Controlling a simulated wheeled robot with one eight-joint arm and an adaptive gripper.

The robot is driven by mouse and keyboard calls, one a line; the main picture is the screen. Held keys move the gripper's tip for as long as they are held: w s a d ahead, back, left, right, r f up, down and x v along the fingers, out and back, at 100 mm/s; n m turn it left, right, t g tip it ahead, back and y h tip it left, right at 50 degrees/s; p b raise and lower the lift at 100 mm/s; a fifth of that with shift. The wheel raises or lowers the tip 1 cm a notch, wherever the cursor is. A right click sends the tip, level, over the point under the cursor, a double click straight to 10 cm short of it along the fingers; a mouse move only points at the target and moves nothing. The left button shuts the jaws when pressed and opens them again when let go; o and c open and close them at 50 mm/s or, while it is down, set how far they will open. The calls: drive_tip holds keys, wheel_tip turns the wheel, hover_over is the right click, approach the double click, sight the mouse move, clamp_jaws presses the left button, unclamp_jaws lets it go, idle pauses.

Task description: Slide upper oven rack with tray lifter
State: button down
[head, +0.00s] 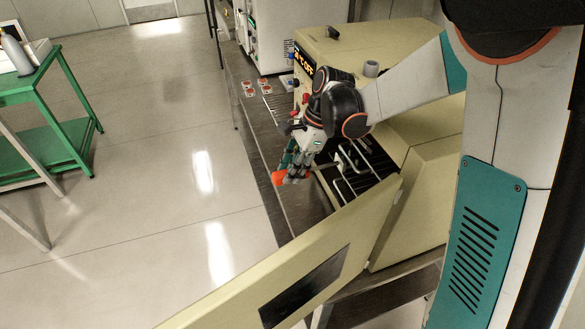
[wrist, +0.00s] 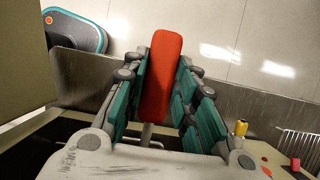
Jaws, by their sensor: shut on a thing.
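The tray lifter (head: 279,179) has a red-orange handle, which also shows in the wrist view (wrist: 163,75). My gripper (head: 293,166) is shut around that handle, with teal-and-grey fingers on both sides of it in the wrist view (wrist: 160,95). A short piece of the lifter's metal shaft (wrist: 147,134) shows below the handle; its far end is hidden in the wrist view. The oven (head: 415,205) is beige and stands open. Wire racks (head: 359,174) show in its dark opening, in front of my gripper's right side. Whether the lifter touches the upper rack I cannot tell.
The open oven door (head: 215,305) swings toward the front left. A steel bench (head: 300,207) runs under the oven front. A white instrument (head: 268,35) stands farther back. A green table (head: 45,110) stands at the left, with clear floor between.

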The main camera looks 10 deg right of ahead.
drive_tip(key=s+a, duration=0.2)
drive_tip(key=a, duration=1.1)
drive_tip(key=s+a+b, duration=0.1)
drive_tip(key=s+a, duration=0.2)
drive_tip(key=a, duration=1.1)
drive_tip(key=shift+s+b, duration=0.25)
drive_tip(key=shift+b, duration=0.05)
idle(1.6)
drive_tip(key=shift+f, duration=0.1)
drive_tip(key=s+a+f+b, duration=0.1)
drive_tip(key=a+f+b, duration=0.1)
drive_tip(key=a, duration=0.3)
drive_tip(key=shift+a, duration=0.4)
idle(1.2)
drive_tip(key=shift+f+b, duration=0.7)
drive_tip(key=shift+f, duration=0.1)
drive_tip(key=shift+s, duration=0.15)
